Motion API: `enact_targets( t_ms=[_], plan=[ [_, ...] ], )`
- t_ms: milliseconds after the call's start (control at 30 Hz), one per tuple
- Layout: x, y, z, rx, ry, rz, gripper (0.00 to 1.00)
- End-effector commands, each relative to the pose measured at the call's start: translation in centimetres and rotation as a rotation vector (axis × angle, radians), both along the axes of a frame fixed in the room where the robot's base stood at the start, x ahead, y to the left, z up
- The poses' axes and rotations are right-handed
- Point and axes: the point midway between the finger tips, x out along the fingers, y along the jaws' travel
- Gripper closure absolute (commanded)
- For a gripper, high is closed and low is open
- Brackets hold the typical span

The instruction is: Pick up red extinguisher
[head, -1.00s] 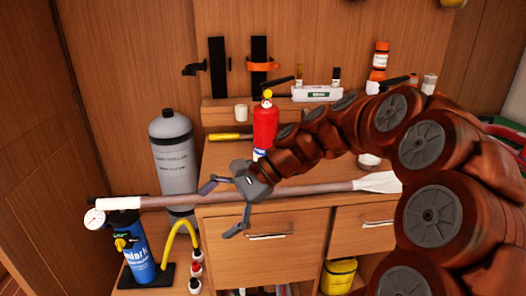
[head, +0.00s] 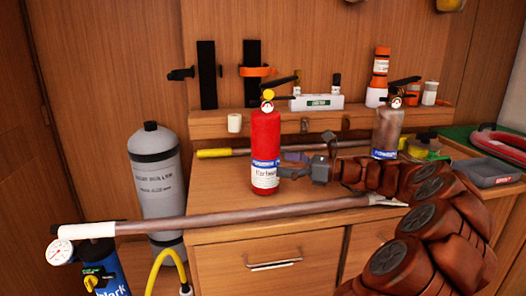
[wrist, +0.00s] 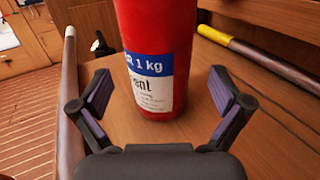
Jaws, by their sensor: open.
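The red extinguisher (head: 265,146) stands upright on the wooden cabinet top, with a blue and white label low on its body and a black handle on top. In the wrist view the red extinguisher (wrist: 157,50) fills the upper middle, its base on the wood. My gripper (wrist: 160,88) is open, with one finger on each side of the extinguisher's lower part; I cannot tell how far the fingertips reach along it. In the head view my gripper (head: 305,165) is just right of the extinguisher, partly hidden behind it.
A second, grey-brown extinguisher (head: 387,131) stands to the right on the cabinet. A long pole (head: 230,219) lies along the front edge. A yellow-handled tool (head: 222,152) lies behind. A grey cylinder (head: 157,185) stands left of the cabinet. A wooden ledge (head: 215,122) runs behind.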

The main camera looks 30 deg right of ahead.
Motion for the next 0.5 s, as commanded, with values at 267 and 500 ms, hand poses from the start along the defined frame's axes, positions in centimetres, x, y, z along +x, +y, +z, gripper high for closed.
enact_targets(
  t_ms=[267,500],
  plan=[
    [2.4,2.3,-0.4,0.0,0.0,0.007,0.0],
    [4.1,3.7,-0.2,-0.002,-0.001,0.005,0.0]
  ],
)
